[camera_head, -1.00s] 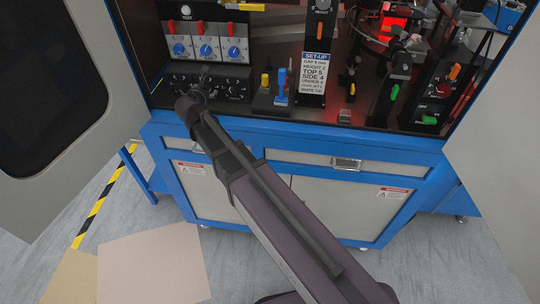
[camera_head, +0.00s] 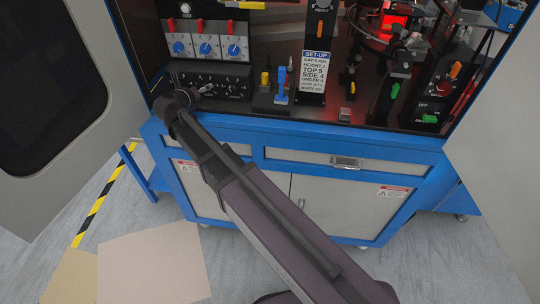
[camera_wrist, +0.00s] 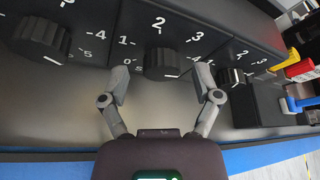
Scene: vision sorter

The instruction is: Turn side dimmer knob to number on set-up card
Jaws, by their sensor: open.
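A black dimmer panel (camera_head: 236,88) with a row of knobs sits low at the left of the machine. In the wrist view, a middle black knob (camera_wrist: 163,63) lies between the fingertips of my gripper (camera_wrist: 161,78), which is open, one finger on each side. Contact cannot be told. The knob has a white mark at its lower right, and numbers 0 to 4 can be read around it. My gripper also shows in the head view (camera_head: 204,89), at the panel. The set-up card (camera_head: 314,72) reads "SIDE 4". The knobs' name labels are not legible.
Another knob (camera_wrist: 40,38) is at the left in the wrist view, and a smaller one (camera_wrist: 231,77) at the right. Blue-knobbed units (camera_head: 206,45) stand above the panel. Yellow and blue levers (camera_head: 281,85) stand to its right. A blue frame edge runs below.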

